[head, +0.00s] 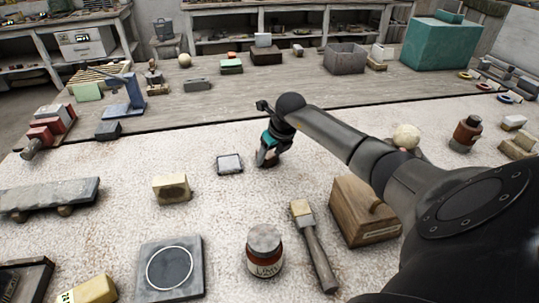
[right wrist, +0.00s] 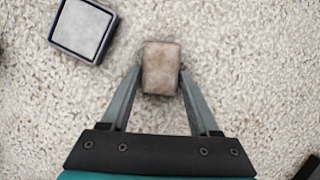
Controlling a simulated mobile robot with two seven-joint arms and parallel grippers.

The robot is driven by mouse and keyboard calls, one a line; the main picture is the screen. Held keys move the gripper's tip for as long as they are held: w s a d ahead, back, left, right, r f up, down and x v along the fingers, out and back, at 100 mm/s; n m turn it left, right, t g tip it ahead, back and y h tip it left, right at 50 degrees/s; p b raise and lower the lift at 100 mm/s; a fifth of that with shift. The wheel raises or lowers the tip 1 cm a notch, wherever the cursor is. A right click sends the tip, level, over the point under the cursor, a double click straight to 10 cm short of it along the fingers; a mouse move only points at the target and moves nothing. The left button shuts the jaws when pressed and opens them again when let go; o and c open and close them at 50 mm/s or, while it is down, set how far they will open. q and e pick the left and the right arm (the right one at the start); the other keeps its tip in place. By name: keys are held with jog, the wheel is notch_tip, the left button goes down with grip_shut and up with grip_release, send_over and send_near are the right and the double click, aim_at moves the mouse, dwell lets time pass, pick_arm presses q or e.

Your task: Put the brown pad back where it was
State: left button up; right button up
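The brown pad (right wrist: 161,68) is a small rounded block, in the middle of the right wrist view. My right gripper (right wrist: 161,80) has one finger along each side of it, and both fingers look in contact with it. In the head view the right gripper (head: 266,160) points down at the table, and the pad is mostly hidden by the fingers. The pad is at or very close to the tabletop; I cannot tell whether it touches. My left gripper is not in view.
A small dark-framed square tray (head: 229,164) lies just left of the gripper and shows in the right wrist view (right wrist: 83,30). Speckled tabletop around the pad is clear.

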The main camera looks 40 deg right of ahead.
jog(key=shift+o, duration=1.1)
jog(key=shift+r, duration=0.1)
jog(key=shift+r, duration=0.25)
jog(key=p+v, duration=0.2)
jog(key=v, duration=0.9)
jog(key=shift+s+r, duration=0.15)
jog(key=shift+r, duration=0.15)
